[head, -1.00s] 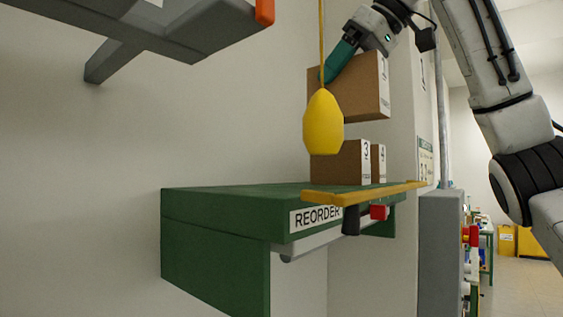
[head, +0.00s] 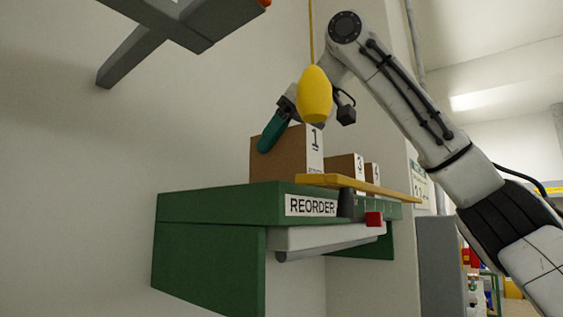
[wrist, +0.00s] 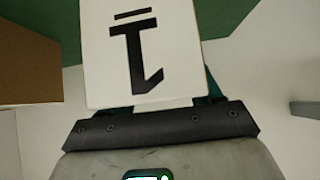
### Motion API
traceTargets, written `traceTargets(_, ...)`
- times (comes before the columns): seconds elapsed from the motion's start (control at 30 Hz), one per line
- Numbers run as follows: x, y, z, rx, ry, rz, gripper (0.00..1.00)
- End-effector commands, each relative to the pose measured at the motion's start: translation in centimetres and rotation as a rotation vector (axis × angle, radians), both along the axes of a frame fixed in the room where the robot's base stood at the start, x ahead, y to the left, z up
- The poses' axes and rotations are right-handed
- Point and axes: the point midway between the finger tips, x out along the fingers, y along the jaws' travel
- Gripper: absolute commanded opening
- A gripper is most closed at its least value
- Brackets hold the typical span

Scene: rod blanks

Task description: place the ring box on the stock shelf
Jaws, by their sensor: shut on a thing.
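A brown box with a white end panel marked 1 (head: 283,160) is held by my gripper (head: 272,138). One teal finger shows against its side; the other is hidden. The box is upright at the left part of a green shelf top (head: 228,203) labelled REORDER. Its base looks at or just above the surface; I cannot tell whether it touches. In the wrist view the box's white panel (wrist: 170,60) fills the middle, with the green surface (wrist: 222,14) beyond. No mark naming a ring box or stock shelf is readable.
Boxes marked 3 (head: 343,167) and 4 (head: 371,174) stand right of the held box. A yellow float (head: 314,95) hangs on a cord before my arm. A grey shelf (head: 205,22) is upper left.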

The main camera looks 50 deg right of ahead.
Motion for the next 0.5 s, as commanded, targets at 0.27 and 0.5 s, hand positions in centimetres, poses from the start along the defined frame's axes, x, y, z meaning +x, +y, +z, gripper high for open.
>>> traceTargets(0.27,-0.02,-0.01,-1.17,0.0,-0.001,0.0,0.21)
traceTargets(0.5,-0.02,-0.01,-1.58,0.001,-0.001,0.001,0.21)
